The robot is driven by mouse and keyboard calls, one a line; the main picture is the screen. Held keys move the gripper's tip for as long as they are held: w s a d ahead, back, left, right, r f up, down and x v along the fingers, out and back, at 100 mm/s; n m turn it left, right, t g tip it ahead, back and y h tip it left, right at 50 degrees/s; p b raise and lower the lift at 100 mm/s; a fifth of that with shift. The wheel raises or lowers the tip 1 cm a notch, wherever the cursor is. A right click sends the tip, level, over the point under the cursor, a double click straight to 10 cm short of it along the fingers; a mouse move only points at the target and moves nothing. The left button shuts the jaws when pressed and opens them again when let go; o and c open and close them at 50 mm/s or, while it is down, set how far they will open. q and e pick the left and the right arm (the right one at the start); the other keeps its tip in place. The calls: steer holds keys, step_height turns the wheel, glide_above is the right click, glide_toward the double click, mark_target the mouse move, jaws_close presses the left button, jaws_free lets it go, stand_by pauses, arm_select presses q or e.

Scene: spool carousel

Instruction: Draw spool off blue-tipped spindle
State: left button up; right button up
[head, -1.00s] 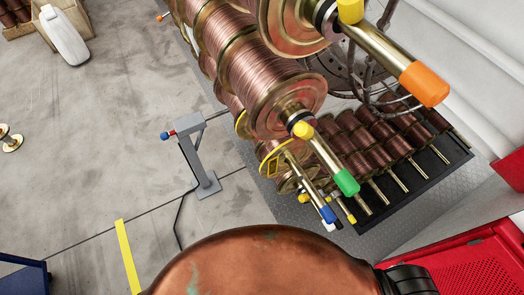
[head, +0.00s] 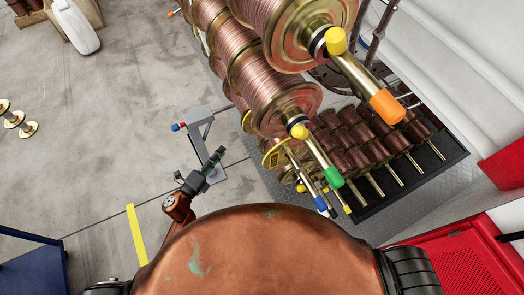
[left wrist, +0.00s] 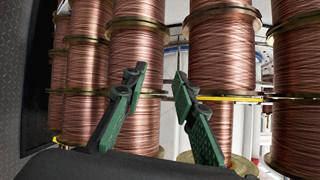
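The blue-tipped spindle (head: 320,202) is the low rod at the carousel's front, right of centre in the head view. A copper spool with a yellow-marked flange (head: 275,155) sits behind it, partly hidden by the larger spool above; I cannot tell for sure that it is on this spindle. My left gripper (head: 217,165) is left of that spool and apart from it, over the floor. In the left wrist view its two green fingers (left wrist: 160,78) are spread with nothing between them, and copper spools (left wrist: 137,50) stand beyond. My right gripper is not in view.
Green-tipped (head: 333,177) and orange-tipped (head: 387,106) spindles jut out above the blue one. A grey post (head: 200,135) with a red and blue knob stands behind my left gripper. A rack of small spools (head: 375,150) is at the right. Open floor lies left.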

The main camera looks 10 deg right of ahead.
arm_select(q)
steer(key=s+d+r+m+g+h+p, duration=0.1)
steer(key=s+d+r+m+g+h, duration=0.15)
steer(key=d+r+m, duration=0.35)
steer(key=s+d+r+m+g+h+p, duration=0.1)
steer(key=s+d+r+m+h, duration=0.2)
steer(key=r, duration=0.6)
steer(key=s+d+r+m+g+h+p, duration=0.1)
steer(key=s+d+r+m+g+p, duration=0.1)
steer(key=s+r+m, duration=0.4)
steer(key=m+g, duration=0.2)
steer(key=m, duration=0.4)
glide_toward(290, 143)
steer(key=shift+w+d+y, duration=0.2)
steer(key=shift+w+y, duration=0.05)
steer(key=shift+y, duration=0.1)
steer(key=shift+d+f, duration=0.15)
steer(key=shift+d, duration=0.1)
steer(key=shift+w+d, duration=0.15)
steer(key=shift+d, duration=0.2)
steer(key=p+x, duration=0.1)
steer(key=x, duration=0.4)
steer(key=shift+w+d+p, duration=0.15)
steer(key=shift+d+p, duration=0.15)
steer(key=shift+w+d+f, duration=0.1)
steer(key=shift+w+d, duration=0.05)
steer(key=shift+d, duration=0.4)
steer(key=shift+c, duration=0.4)
